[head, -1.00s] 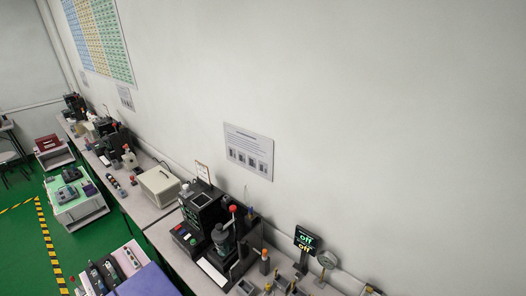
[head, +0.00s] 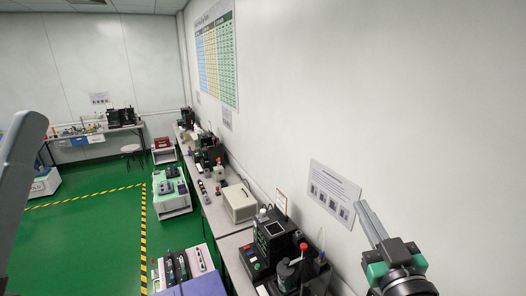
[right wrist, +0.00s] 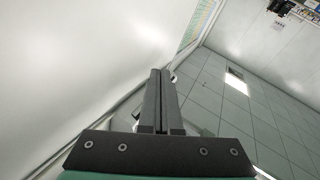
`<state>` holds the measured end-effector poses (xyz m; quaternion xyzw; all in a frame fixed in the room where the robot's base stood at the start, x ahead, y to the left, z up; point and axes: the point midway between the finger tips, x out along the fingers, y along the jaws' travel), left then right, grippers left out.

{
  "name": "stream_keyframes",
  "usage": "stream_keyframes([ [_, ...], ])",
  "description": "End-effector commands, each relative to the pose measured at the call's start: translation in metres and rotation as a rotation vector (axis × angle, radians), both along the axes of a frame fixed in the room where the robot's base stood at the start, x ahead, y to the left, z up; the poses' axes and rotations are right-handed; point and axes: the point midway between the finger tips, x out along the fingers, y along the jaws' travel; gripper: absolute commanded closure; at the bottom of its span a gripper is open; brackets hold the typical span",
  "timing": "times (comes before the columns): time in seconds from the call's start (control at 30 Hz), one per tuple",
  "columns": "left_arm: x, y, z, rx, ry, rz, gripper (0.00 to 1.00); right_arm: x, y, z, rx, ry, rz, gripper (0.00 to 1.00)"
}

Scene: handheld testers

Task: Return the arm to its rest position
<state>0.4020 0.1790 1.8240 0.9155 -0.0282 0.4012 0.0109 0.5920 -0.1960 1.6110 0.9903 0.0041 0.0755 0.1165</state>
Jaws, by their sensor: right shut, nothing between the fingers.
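My right gripper (head: 370,218) is raised at the lower right of the head view, in front of the white wall. Its two grey fingers point up and left and lie together. In the right wrist view the fingers (right wrist: 158,85) are closed side by side with nothing between them, against wall and ceiling. My left gripper is not in view; a grey arm part of mine shows at the left edge of the head view.
A long bench along the wall carries a black tester (head: 271,236) and a beige box (head: 239,202). Handheld devices (head: 178,268) lie at the lower middle. A green-topped cart (head: 170,190) stands on the green floor. A wall sign (head: 333,192) hangs left of my right gripper.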

Motion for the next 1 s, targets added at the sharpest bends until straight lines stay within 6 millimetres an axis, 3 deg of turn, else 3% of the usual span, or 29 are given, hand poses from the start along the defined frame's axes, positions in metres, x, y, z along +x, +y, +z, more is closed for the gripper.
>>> stream_keyframes([
  [0.03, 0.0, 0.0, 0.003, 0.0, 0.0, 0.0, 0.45, -0.018, 0.008, 0.045, 0.016, -0.1, 0.016, 1.0],
  [0.1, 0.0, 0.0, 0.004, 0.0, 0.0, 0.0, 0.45, -0.048, 0.016, 0.099, 0.043, -0.234, 0.038, 1.0],
  [0.2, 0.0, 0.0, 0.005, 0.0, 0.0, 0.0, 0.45, -0.1, 0.022, 0.162, 0.089, -0.418, 0.068, 1.0],
  [0.3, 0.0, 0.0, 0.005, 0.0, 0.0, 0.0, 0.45, -0.15, 0.02, 0.2, 0.133, -0.565, 0.092, 1.0],
  [0.4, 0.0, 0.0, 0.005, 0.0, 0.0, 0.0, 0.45, -0.185, 0.018, 0.216, 0.177, -0.654, 0.115, 1.0],
  [0.47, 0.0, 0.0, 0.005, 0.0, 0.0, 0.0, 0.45, -0.195, 0.017, 0.22, 0.21, -0.676, 0.133, 1.0],
  [1.0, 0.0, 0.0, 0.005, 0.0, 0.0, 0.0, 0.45, -0.192, 0.017, 0.218, 0.242, -0.667, 0.149, 1.0],
])
